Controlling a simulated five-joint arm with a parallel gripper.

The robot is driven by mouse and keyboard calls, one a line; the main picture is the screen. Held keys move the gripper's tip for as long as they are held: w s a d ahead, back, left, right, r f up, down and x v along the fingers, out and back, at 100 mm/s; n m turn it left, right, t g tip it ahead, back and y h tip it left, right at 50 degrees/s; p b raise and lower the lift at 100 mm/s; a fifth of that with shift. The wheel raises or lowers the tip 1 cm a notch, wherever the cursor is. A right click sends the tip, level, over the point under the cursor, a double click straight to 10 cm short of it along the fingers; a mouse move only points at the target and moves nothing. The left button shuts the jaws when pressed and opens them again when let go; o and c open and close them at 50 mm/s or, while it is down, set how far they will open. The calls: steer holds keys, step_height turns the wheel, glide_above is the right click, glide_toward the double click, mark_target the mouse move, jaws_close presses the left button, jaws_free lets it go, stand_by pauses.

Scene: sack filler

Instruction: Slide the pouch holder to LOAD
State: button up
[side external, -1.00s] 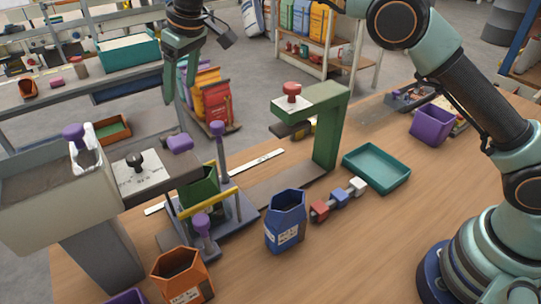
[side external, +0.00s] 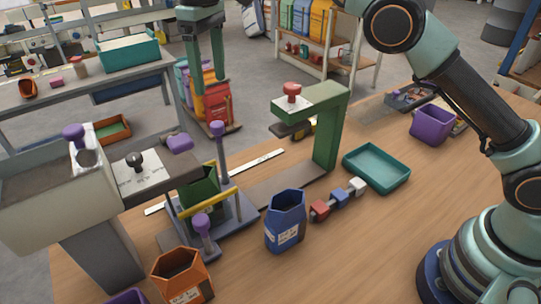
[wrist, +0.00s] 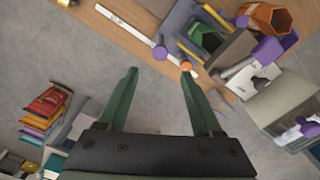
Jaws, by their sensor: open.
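The pouch holder is a blue-grey sliding base (side external: 240,222) with purple-topped posts and a yellow bar (side external: 208,202). A green pouch (side external: 200,188) stands in it, beside the filler's dark arm. A white labelled strip (side external: 262,162) runs behind it; its lettering is too small to read. My gripper (side external: 207,88) is open and empty, high above and behind the holder, fingers pointing down. In the wrist view, my gripper (wrist: 159,71) is spread short of the holder base (wrist: 176,18), touching nothing. A purple post knob (wrist: 160,50) is just beyond the fingertips.
The filler hopper (side external: 50,205) stands left of the holder. A green stand (side external: 328,130) with a red knob rises to the right. A blue container (side external: 286,222) and an orange one (side external: 182,275) stand in front. Coloured blocks (side external: 339,198) and a teal tray (side external: 376,166) lie farther right.

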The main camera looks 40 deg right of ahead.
mark_target(217, 124)
step_height(217, 124, down, 10)
steer(key=shift+f, duration=0.2)
stand_by(0.4)
steer(key=shift+s, duration=0.1)
jaws_close()
steer(key=shift+r, duration=0.1)
stand_by(1.2)
